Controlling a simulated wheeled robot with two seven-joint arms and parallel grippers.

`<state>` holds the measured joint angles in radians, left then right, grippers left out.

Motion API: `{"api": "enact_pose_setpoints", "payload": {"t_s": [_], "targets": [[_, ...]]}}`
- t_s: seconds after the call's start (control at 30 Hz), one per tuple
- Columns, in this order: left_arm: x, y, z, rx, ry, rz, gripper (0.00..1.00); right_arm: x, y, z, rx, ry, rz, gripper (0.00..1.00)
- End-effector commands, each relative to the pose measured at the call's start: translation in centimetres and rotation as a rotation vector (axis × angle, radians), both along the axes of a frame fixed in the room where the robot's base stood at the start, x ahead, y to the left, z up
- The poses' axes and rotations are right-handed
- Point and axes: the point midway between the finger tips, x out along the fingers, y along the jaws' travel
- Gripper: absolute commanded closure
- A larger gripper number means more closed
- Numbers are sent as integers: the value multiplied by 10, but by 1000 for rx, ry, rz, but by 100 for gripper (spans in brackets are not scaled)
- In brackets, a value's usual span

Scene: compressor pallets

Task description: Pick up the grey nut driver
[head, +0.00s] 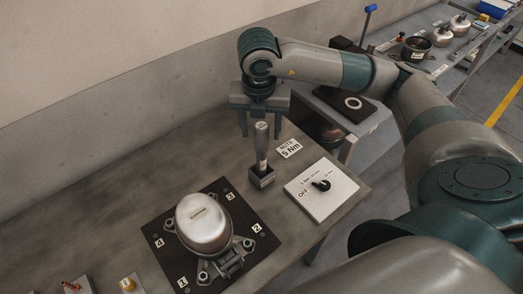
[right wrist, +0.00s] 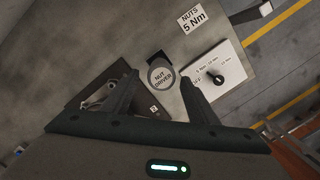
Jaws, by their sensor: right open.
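The grey nut driver (head: 261,147) stands upright in a small dark holder (head: 261,177) on the table in the head view. Its round top, labelled "NUT DRIVER" (right wrist: 161,76), shows in the right wrist view, close to the line between my fingertips and a little beyond them. My right gripper (head: 258,125) is open above the nut driver, with its fingers pointing down around its upper end; I cannot tell whether they touch it. In the right wrist view my right gripper's two fingers (right wrist: 158,82) are spread apart and hold nothing. My left gripper is not in view.
A compressor (head: 203,222) sits on a dark numbered plate (head: 163,252) in front of the holder. A white switch panel (head: 330,200) and a "NUTS 5 Nm" label (head: 289,149) lie to the right. Another bench (head: 448,75) with pots stands at the back right.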

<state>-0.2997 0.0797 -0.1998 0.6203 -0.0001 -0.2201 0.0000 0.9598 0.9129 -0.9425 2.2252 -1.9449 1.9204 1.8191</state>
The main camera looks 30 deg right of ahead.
Motion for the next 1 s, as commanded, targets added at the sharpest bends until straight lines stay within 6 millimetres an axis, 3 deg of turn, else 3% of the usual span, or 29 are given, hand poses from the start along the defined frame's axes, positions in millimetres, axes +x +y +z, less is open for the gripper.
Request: {"api": "enact_pose_setpoints", "payload": {"t_s": [0.3,0.67,1.0], "targets": [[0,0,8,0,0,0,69,2,-2,-3,0,3,-1,46],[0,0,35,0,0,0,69,12,-12,-38,-1,5,-2,46],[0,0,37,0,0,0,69,14,-12,-50,0,0,0,46]]}}
